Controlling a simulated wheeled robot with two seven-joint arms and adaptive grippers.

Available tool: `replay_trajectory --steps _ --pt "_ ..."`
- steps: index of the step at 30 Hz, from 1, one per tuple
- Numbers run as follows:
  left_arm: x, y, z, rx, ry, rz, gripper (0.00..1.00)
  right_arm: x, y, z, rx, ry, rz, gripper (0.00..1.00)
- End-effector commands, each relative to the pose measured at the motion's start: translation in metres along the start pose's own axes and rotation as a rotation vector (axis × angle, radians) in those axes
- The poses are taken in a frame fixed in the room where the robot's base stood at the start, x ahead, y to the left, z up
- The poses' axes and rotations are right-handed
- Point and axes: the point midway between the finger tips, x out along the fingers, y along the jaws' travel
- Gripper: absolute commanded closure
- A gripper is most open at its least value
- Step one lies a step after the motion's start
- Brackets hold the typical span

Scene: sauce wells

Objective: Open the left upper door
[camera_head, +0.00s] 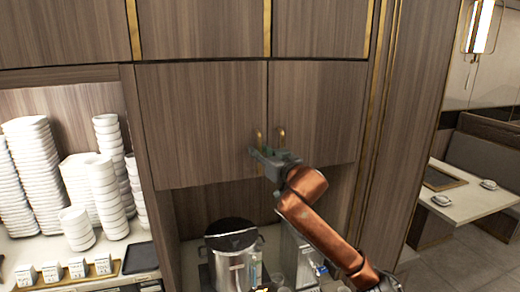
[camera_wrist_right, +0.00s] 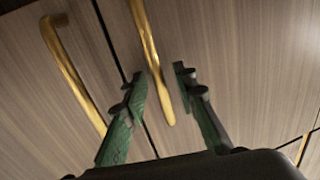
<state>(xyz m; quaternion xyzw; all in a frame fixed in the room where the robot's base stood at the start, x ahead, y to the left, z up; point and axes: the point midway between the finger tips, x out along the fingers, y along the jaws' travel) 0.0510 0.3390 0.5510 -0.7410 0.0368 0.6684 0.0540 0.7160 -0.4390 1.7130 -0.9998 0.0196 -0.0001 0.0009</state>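The left upper door (camera_head: 200,120) is shut, flush beside the right upper door (camera_head: 315,110). Each has a brass handle near their shared seam: the left handle (camera_head: 259,137) and the right handle (camera_head: 282,138). In the right wrist view, which looks upside down, my gripper (camera_wrist_right: 160,76) is open. Its green fingers stand on either side of the left handle (camera_wrist_right: 153,50), apart from it; exact depth is unclear. The right handle (camera_wrist_right: 72,70) lies outside the fingers. My left gripper is not in view.
Stacks of white bowls (camera_head: 103,185) stand on the shelf at left. A metal pot with a dark lid (camera_head: 232,245) stands below the doors. A brass-edged panel (camera_head: 395,130) borders the right door. A dining table (camera_head: 470,195) stands farther right.

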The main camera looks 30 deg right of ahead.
Motion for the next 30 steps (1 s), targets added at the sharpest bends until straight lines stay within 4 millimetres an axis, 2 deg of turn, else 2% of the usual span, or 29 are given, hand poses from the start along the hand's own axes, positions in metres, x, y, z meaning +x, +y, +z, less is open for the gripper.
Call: replay_trajectory --steps 7,18,30 --pt "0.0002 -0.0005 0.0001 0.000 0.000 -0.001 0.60 0.0005 0.0000 0.0006 0.000 0.000 0.000 0.75" --pt "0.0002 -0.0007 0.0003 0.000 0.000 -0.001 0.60 0.0002 0.0004 0.0005 0.000 0.000 0.001 1.00" --pt "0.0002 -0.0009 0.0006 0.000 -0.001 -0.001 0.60 0.0001 0.0007 0.0004 0.000 0.000 0.001 1.00"
